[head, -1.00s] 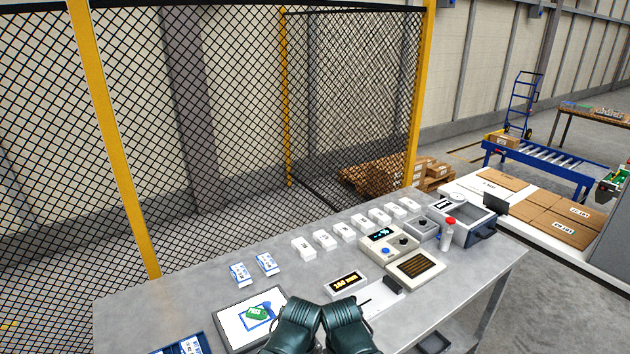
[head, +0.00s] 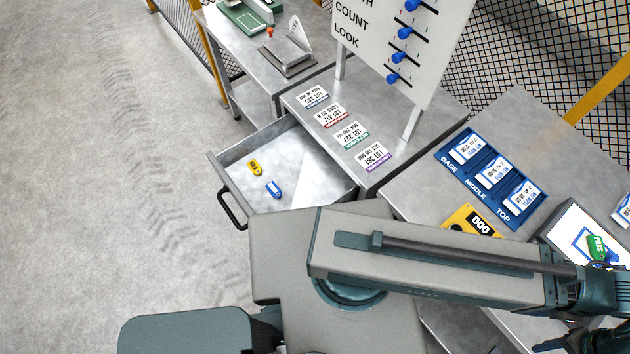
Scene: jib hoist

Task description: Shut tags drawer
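The tags drawer (head: 240,171) is a grey metal drawer at the left of the bench. It stands pulled out, with its dark bar handle (head: 229,212) facing the open floor. A yellow tag (head: 255,167) and a blue tag (head: 274,189) lie inside it. My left arm crosses the lower part of the head view and hides the drawer's lower right part. Its wrist is at the right edge, far from the drawer; the fingers there are partly cut off and dark. My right gripper cannot be made out.
Several lot cards (head: 345,138) lie on the bench beside the drawer, below a white board (head: 395,45) with blue knobs. A blue tray (head: 490,178) marked base, middle and top and a yellow counter (head: 473,222) lie further right. The floor (head: 110,150) left of the drawer is clear.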

